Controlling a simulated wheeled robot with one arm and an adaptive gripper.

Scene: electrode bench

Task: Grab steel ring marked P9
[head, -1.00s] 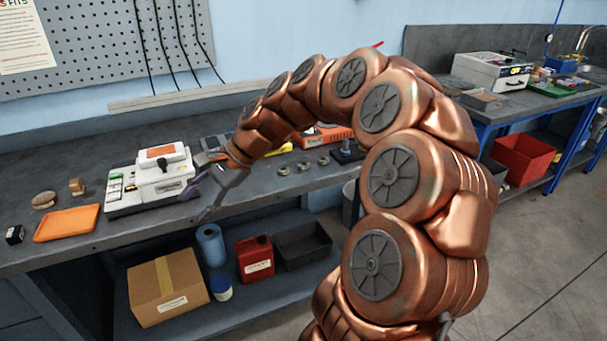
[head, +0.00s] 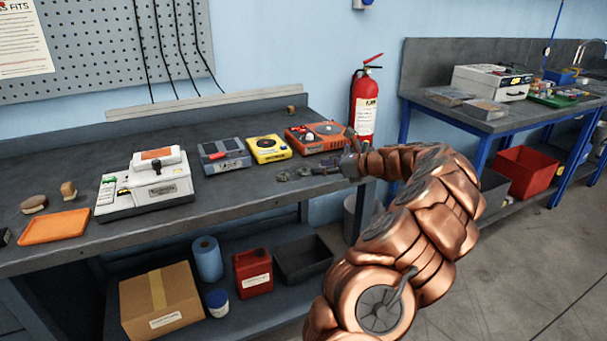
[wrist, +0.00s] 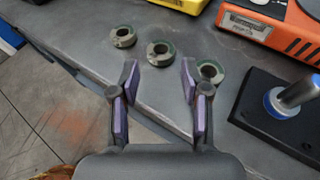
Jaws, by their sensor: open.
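Three steel rings with greenish rims lie near the bench edge in the wrist view: a left ring (wrist: 123,37), a middle ring (wrist: 160,53) and a right ring (wrist: 210,71). No P9 marking can be read on any of them. My gripper (wrist: 159,78) is open and empty, its purple-padded fingers spread just short of the rings. The right ring is partly hidden by the right finger. In the head view, the left ring (head: 283,176) and middle ring (head: 304,172) show small beside my gripper, which hides much of that area.
A dark block with a metal post (wrist: 290,97) stands right of the rings. An orange device (head: 318,138) and a yellow device (head: 269,149) stand behind. A white machine (head: 145,190) is farther left. The bench edge drops to the floor close by.

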